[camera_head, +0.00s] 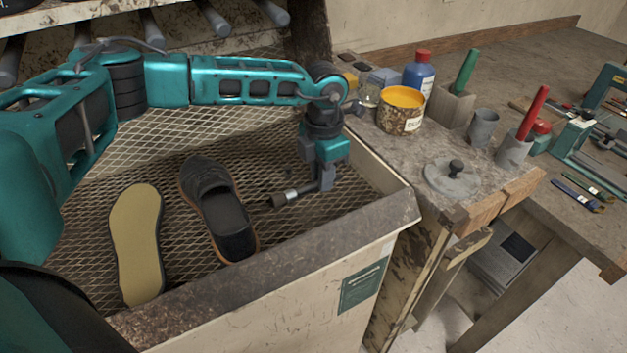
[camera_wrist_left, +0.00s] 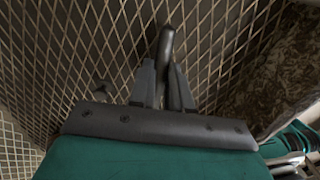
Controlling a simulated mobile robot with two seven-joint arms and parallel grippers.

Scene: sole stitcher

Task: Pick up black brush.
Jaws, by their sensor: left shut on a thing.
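A black brush (camera_head: 288,196) with a metal band and dark bristles shows in the head view over the mesh tray, bristle end pointing left. My left gripper (camera_head: 326,180) is shut on the black brush near its handle end, close to the tray's front right wall. In the left wrist view, the dark brush handle (camera_wrist_left: 166,44) stands out between the two fingers of the left gripper (camera_wrist_left: 163,82). I cannot tell whether the brush touches the mesh. My right gripper is not in view.
A black shoe (camera_head: 216,208) and a tan sole (camera_head: 136,240) lie on the mesh to the left of the brush. The tray's raised rim (camera_head: 340,232) borders the gripper. An open yellow glue can (camera_head: 402,112) and a blue bottle (camera_head: 419,75) stand on the bench to the right.

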